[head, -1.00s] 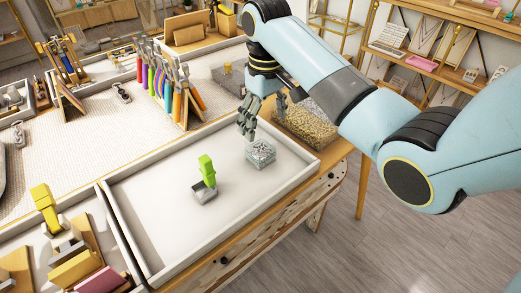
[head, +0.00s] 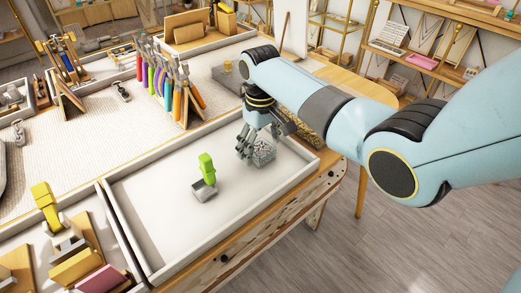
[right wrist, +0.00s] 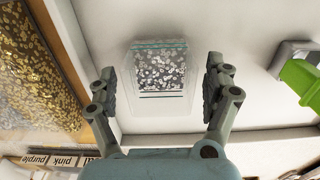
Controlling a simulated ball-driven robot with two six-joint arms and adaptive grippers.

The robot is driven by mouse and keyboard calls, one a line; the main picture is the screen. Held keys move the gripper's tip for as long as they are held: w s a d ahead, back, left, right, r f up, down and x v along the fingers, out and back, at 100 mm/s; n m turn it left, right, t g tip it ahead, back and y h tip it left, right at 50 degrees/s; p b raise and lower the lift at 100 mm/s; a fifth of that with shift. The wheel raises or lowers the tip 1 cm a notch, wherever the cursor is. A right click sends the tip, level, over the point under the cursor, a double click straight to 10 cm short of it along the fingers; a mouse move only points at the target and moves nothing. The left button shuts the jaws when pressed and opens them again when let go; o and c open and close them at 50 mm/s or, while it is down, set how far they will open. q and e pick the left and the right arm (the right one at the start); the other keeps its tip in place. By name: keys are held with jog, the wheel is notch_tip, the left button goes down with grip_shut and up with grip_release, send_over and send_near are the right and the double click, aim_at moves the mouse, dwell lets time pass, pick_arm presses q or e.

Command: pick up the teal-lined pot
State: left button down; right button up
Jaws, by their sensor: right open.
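The teal-lined pot is a clear square pot with teal edge lines, full of small silvery-white charms. It stands in the white tray and shows in the right wrist view (right wrist: 160,72) and, partly behind my gripper, in the head view (head: 264,153). My right gripper (right wrist: 162,88) is open, pointing down, with one finger on each side of the pot and gaps to both sides. In the head view my right gripper (head: 245,152) is at the pot's left. My left gripper is not in view.
The white tray (head: 150,232) has a raised rim. A grey scoop with a green handle (head: 207,170) lies in it, left of the pot. A bin of gold charms (right wrist: 35,75) is beside the tray. Coloured pliers (head: 170,85) stand in a rack farther back.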

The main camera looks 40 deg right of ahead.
jog(key=c, duration=1.3)
jog(key=shift+o, duration=0.2)
jog(key=shift+r, duration=0.15)
